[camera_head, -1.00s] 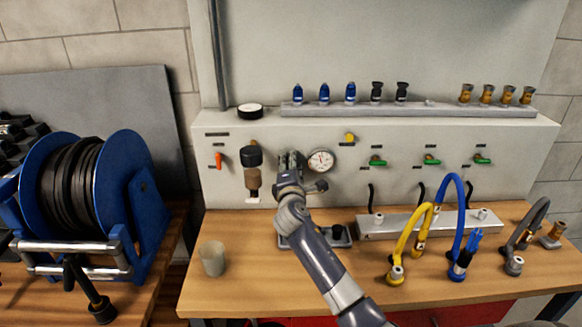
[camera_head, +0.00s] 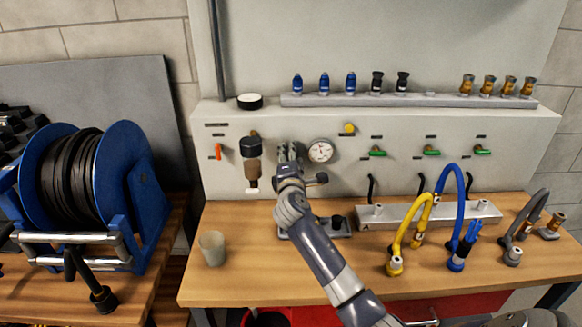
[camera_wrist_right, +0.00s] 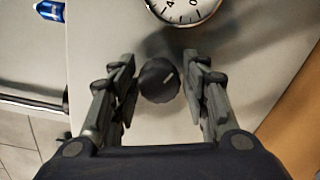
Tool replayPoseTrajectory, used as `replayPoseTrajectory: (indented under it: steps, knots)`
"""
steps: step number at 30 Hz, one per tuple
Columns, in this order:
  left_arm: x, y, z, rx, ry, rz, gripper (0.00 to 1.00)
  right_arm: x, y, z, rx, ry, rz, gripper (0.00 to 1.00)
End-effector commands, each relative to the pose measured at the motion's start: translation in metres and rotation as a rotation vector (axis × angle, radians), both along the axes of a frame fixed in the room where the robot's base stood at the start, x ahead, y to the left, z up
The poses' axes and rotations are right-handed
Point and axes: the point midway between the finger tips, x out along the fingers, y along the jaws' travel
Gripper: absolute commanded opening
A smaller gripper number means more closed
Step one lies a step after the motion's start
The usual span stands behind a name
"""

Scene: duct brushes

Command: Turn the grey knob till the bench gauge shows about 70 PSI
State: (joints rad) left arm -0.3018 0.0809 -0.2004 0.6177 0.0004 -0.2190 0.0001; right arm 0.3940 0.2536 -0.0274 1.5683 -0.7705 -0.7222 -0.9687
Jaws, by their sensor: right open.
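My right gripper (camera_wrist_right: 164,88) is open, with one finger on each side of the knob and a visible gap to each. In the head view my right gripper (camera_head: 288,150) is at the panel, just left of the gauge (camera_head: 320,151), and hides the knob. The gauge has a white dial; part of it shows at the top of the right wrist view (camera_wrist_right: 183,8). Its reading is too small to tell. My left gripper is not in view.
A filter unit (camera_head: 251,160) and an orange lever (camera_head: 218,151) are left of my gripper. Green-handled valves (camera_head: 377,152) are to the right. A cup (camera_head: 212,248), a manifold bar (camera_head: 400,216) and coloured hoses (camera_head: 447,195) stand on the bench (camera_head: 300,280). A hose reel (camera_head: 120,180) stands left.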

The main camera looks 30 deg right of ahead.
Motion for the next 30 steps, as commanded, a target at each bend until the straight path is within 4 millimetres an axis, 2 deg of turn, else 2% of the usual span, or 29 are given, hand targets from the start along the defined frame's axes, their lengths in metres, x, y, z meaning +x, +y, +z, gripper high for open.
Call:
replayPoseTrajectory:
  steps: [12,18,22,30]
  knots:
    - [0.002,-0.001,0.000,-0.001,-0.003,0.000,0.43,-0.062,0.042,0.001,0.001,0.002,0.003,0.42]
    - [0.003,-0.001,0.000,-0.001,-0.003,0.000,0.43,-0.087,0.057,0.002,0.001,0.002,0.001,0.42]
    - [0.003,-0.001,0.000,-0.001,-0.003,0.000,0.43,-0.094,0.062,0.002,0.002,0.003,0.001,0.42]
    - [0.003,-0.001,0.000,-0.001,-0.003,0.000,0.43,-0.095,0.063,0.003,0.002,0.002,0.001,0.42]
